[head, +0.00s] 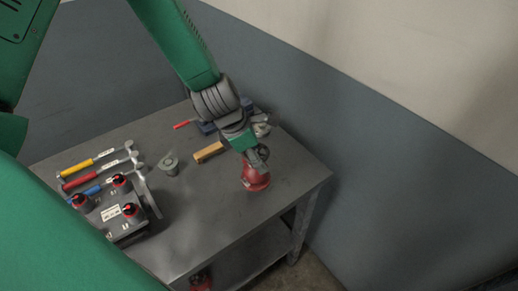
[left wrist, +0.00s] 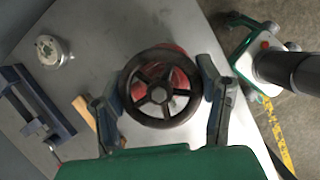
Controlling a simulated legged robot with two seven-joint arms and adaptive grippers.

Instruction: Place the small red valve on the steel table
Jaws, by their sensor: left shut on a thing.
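The small red valve (head: 256,180) has a red body and a dark round handwheel (left wrist: 160,84). It is over the right part of the grey steel table (head: 215,220), upright or nearly so. I cannot tell whether its base touches the tabletop. My left gripper (head: 259,156) comes down on it from above and is shut on it. In the left wrist view the two fingers are on either side of the handwheel, and the red body is partly hidden behind it. My right gripper is not in view.
A wooden-handled tool (head: 208,152), a blue clamp (head: 207,127) and a round grey fitting (head: 169,164) lie left of the valve. The front middle is clear. A wall stands behind.

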